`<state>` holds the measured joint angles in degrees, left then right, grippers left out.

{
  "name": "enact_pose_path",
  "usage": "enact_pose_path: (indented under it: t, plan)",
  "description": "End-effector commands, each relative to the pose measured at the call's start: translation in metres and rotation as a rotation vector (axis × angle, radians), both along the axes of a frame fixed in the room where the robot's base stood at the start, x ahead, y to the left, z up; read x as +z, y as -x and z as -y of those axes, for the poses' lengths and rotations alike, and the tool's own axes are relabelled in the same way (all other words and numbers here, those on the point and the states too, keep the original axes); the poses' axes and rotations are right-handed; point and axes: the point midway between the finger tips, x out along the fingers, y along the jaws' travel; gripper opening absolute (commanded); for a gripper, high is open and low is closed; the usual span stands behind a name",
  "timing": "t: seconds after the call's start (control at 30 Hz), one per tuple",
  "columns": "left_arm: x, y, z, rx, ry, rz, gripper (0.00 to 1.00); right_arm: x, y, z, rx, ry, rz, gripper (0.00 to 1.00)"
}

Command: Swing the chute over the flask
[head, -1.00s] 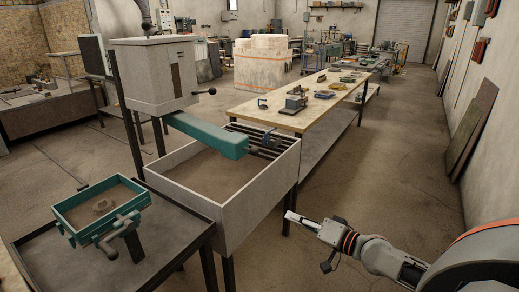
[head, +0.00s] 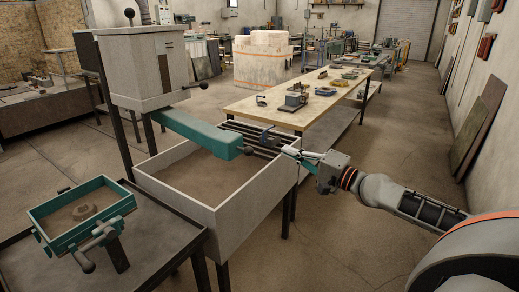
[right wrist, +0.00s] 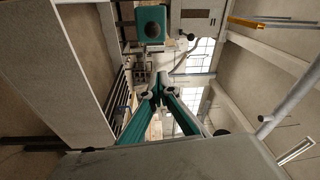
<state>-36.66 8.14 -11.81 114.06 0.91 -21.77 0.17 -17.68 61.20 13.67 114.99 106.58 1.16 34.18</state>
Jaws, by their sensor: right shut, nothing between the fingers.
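The chute (head: 205,134) is a long teal bar sticking out from under a grey box-shaped furnace (head: 148,68). It lies over a sand-filled bin, and its free end bears a black knob (head: 248,150). The chute's end also shows at the top of the right wrist view (right wrist: 151,22). The flask (head: 84,212) is a teal frame with sand and a round hollow, on a dark table at lower left. My right gripper (head: 284,150) is shut and empty by the bin's right rim, right of the knob and apart from it. My left gripper is out of view.
The grey-walled sand bin (head: 240,206) stands between my right gripper and the flask, with dark bars across its far end. A long workbench (head: 246,104) with tools stands behind it. A lever with a black ball (head: 88,266) sticks out from the flask's front. Floor at right is clear.

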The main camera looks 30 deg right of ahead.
Motion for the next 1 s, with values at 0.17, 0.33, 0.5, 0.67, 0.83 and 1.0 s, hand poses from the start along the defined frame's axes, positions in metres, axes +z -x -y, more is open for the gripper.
enact_pose_path:
  t: [0.17,0.33,0.5,0.67,0.83,1.0]
  plan:
    - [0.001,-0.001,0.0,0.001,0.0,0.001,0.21,0.002,-0.007,-0.002,0.002,-0.001,0.003,0.0]
    - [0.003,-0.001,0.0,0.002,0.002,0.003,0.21,0.004,-0.021,-0.006,0.001,0.001,0.003,0.0]
    - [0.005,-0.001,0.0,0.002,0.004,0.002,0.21,0.004,-0.036,-0.009,-0.001,0.0,0.003,0.0]
    - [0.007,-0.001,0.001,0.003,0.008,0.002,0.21,0.006,-0.049,-0.012,-0.002,0.002,0.004,0.0]
    - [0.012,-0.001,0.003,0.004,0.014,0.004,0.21,0.007,-0.064,-0.016,-0.002,-0.001,0.004,0.0]
    - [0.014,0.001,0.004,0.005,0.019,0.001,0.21,0.008,-0.079,-0.02,-0.001,0.0,0.003,0.0]
